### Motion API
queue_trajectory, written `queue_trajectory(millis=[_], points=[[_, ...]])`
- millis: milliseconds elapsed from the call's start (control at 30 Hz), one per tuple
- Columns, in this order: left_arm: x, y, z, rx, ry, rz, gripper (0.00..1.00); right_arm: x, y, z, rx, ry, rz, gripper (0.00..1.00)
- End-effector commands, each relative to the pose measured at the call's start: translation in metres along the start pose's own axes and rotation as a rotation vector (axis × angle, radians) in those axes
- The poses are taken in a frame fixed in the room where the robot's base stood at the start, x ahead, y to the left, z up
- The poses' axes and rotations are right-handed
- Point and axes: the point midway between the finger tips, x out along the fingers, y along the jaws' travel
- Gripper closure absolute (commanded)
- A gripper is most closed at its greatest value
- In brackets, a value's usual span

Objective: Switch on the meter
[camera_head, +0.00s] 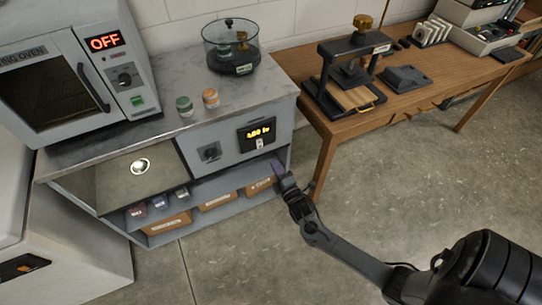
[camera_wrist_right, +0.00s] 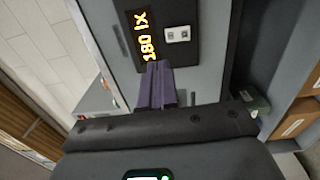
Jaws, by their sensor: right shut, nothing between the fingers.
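The meter (camera_head: 257,134) is a dark panel in the grey front of the cabinet, with lit yellow digits. In the right wrist view the meter (camera_wrist_right: 158,48) shows sideways; its digits end in "lx". A small pale switch (camera_wrist_right: 178,34) sits beside the digits, and it also shows below them in the head view (camera_head: 260,143). My right gripper (camera_head: 277,168) is shut and empty, just below and right of the meter in the head view. Its purple fingers (camera_wrist_right: 157,84) point towards the panel; contact cannot be told. My left gripper is out of view.
An oven (camera_head: 65,75) showing OFF and a glass vessel (camera_head: 231,48) stand on top. A wooden table (camera_head: 430,65) is to the right; open floor lies in front.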

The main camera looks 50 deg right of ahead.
Motion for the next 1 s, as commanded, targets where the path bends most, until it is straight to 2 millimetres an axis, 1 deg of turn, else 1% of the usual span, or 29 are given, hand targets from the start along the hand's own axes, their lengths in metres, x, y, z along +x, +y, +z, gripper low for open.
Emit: queue_trajectory(millis=[33,100,233,800,867,933,967,1000], points=[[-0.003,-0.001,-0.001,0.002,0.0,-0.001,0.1,-0.007,0.002,0.0,0.0,0.0,-0.002,1.0],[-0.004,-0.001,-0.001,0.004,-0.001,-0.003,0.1,-0.013,0.002,0.0,-0.001,0.0,-0.002,1.0],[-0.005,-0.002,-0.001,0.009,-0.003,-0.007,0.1,-0.02,0.003,0.0,0.0,0.0,-0.001,1.0],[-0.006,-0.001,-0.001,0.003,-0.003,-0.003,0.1,-0.024,0.001,0.001,-0.002,0.0,-0.006,1.0],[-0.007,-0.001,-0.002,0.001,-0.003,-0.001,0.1,-0.029,-0.003,0.003,-0.006,0.0,-0.017,1.0],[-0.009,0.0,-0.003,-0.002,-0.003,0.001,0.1,-0.039,-0.011,0.005,-0.011,0.0,-0.039,1.0],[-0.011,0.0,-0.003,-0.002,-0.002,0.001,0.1,-0.046,-0.015,0.006,-0.013,0.001,-0.052,1.0],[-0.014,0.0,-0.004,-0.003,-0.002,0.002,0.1,-0.057,-0.015,0.004,-0.009,0.005,-0.061,1.0]])
